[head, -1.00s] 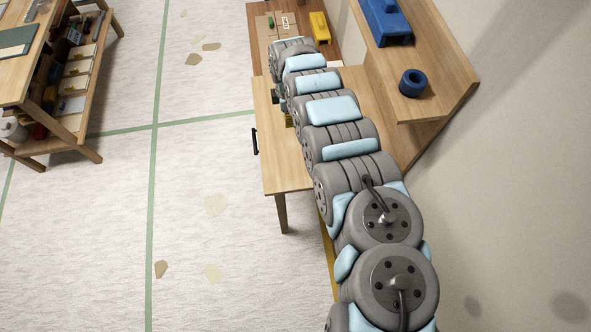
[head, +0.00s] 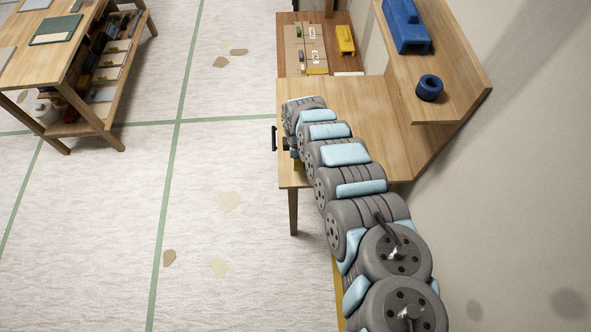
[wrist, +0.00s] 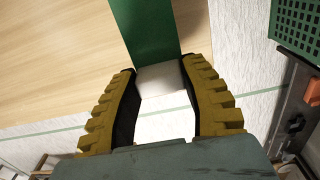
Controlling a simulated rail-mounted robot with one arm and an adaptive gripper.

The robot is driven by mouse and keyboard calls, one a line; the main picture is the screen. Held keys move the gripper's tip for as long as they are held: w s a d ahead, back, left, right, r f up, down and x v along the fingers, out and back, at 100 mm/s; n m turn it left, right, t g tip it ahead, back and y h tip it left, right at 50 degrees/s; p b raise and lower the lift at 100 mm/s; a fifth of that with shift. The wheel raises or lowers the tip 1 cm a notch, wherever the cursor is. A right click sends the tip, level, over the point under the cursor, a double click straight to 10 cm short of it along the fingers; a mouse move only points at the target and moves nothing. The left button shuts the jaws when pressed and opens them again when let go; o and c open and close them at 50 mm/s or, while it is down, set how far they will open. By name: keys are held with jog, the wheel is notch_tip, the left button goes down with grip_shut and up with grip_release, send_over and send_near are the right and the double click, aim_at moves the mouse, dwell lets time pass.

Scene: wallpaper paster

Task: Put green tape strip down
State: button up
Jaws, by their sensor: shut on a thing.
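The green tape strip (wrist: 148,30) shows in the wrist view as a flat dark green band running up out of the top edge. A pale grey-white piece (wrist: 160,77) shows at its near end, between the fingers. My gripper (wrist: 162,68) has yellow ribbed fingers with black inner pads, shut on the strip at this pale end. In the head view my gripper (head: 298,165) is small, near the left edge of the wooden table (head: 360,105), and mostly hidden by my arm. The strip cannot be made out there, and its far end is cut off in the wrist view.
A blue roll (head: 429,88) and a blue tool (head: 405,27) sit on the raised shelf (head: 455,60) at right. Cardboard boxes (head: 311,48) and a yellow item (head: 345,39) lie beyond the table. A loaded cart (head: 75,75) stands left. A green basket (wrist: 297,25) is right of the gripper.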

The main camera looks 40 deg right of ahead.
jog(key=f, duration=0.1)
jog(key=f+b, duration=0.2)
jog(key=shift+s+a, duration=0.3)
jog(key=shift+w+f+b, duration=0.1)
jog(key=shift+f+b, duration=0.3)
jog(key=shift+b, duration=0.05)
jog(key=shift+f, duration=0.1)
jog(key=shift+f, duration=0.15)
jog(key=o, duration=1.2)
jog(key=shift+c, duration=0.2)
jog(key=shift+r, duration=0.2)
jog(key=shift+d+r, duration=0.15)
jog(key=shift+r, duration=0.85)
jog(key=shift+r+p, duration=0.35)
jog(key=shift+r, duration=4.7)
